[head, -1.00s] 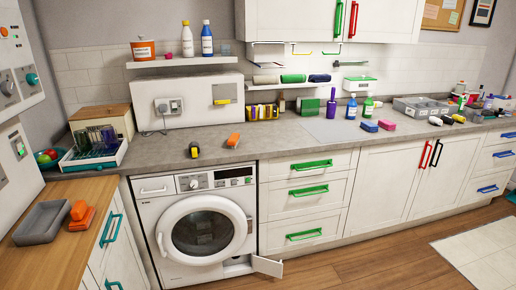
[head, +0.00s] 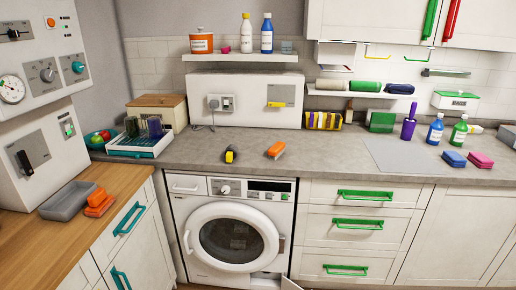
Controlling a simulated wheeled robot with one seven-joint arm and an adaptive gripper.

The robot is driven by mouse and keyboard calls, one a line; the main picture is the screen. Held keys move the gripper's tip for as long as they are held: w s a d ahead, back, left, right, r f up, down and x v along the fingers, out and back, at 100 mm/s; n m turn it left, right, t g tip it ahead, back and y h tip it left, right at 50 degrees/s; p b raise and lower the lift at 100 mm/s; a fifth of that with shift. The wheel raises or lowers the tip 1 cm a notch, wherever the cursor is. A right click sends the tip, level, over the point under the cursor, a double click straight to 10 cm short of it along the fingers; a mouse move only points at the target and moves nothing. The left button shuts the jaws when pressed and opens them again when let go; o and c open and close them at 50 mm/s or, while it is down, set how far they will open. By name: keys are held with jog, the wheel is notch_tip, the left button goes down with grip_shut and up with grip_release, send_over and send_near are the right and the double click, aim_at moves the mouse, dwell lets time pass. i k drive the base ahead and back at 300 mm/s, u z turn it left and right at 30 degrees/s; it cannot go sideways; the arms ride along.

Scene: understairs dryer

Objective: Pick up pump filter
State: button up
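I cannot make out the pump filter in the head view. The white washing machine (head: 197,188) stands under the grey worktop with its round door shut. A small white flap (head: 290,284) stands open at the machine's lower right and is cut by the bottom edge of the picture. The space behind the flap is mostly out of view, so I cannot tell what is in it. My gripper is not in view.
A yellow-and-black item (head: 230,154) and an orange item (head: 276,150) lie on the grey worktop (head: 330,160). A grey tray (head: 66,203) and orange pieces (head: 98,203) lie on the wooden worktop at left. White drawers (head: 352,208) stand right of the machine.

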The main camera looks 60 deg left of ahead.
aim_at(231, 153)
jog(key=z, duration=0.05)
jog(key=i, duration=1.5)
jog(key=u, duration=4.25)
